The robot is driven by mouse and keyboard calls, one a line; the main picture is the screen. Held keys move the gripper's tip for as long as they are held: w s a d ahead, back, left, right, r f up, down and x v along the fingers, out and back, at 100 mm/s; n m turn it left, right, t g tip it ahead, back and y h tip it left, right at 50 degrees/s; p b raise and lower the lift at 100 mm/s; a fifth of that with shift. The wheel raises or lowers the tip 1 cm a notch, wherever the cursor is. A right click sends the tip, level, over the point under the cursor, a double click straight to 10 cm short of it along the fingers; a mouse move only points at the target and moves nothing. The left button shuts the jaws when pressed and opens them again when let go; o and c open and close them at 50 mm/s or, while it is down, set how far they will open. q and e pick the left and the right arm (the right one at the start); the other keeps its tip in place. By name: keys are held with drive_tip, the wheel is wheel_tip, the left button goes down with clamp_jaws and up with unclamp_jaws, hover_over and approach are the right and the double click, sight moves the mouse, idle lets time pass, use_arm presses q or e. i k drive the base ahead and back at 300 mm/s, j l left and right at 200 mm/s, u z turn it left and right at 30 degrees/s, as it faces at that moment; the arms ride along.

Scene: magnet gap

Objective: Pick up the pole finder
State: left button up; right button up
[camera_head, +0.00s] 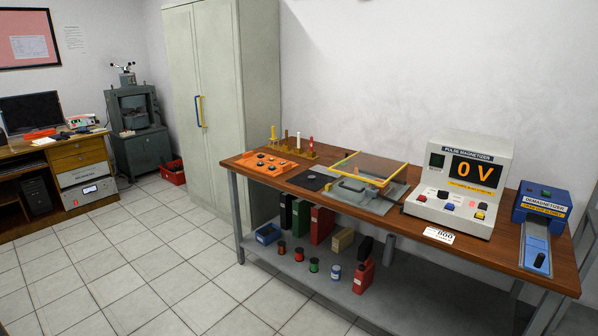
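I cannot tell for certain which item is the pole finder. Several small upright pieces stand at the back left of the wooden workbench (395,232), among them a yellow one (273,132), a white one (298,142) and a red-tipped one (311,145). They are too small to make out details. An orange tray (258,168) with several small dark parts lies in front of them. Neither of my grippers is in view.
A yellow-framed clear guard (370,166) stands on a grey plate mid-bench. A pulse magnetizer (459,187) reading "0 V" and a blue demagnetizer (540,209) stand to the right. Spools and binders sit on the lower shelf. The tiled floor (150,255) at front left is clear.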

sight(273, 138)
drive_tip(key=i+u, duration=0.4)
drive_tip(key=i, duration=0.2)
drive_tip(key=i+l+u, duration=0.15)
drive_tip(key=i+u, duration=0.25)
drive_tip(key=i, duration=0.2)
drive_tip(key=i+j+u, duration=0.2)
drive_tip(key=i+u, duration=0.25)
drive_tip(key=i, duration=0.3)
drive_tip(key=i+l+u, duration=0.1)
drive_tip(key=i+u, duration=0.4)
drive_tip(key=i, duration=0.25)
drive_tip(key=i+z, duration=0.2)
drive_tip(key=i, duration=0.25)
drive_tip(key=i+z, duration=0.2)
drive_tip(key=i, duration=0.25)
drive_tip(key=i+j+z, duration=0.2)
drive_tip(key=i, duration=0.25)
drive_tip(key=i+j+z, duration=0.2)
drive_tip(key=i, duration=0.25)
drive_tip(key=i+z, duration=0.4)
drive_tip(key=i+j+z, duration=0.15)
drive_tip(key=z, duration=0.3)
drive_tip(key=i+j+z, duration=0.25)
drive_tip(key=z, duration=0.15)
drive_tip(key=i+j+z, duration=0.25)
drive_tip(key=z, duration=0.15)
drive_tip(key=i+j+z, duration=0.2)
drive_tip(key=j+z, duration=0.25)
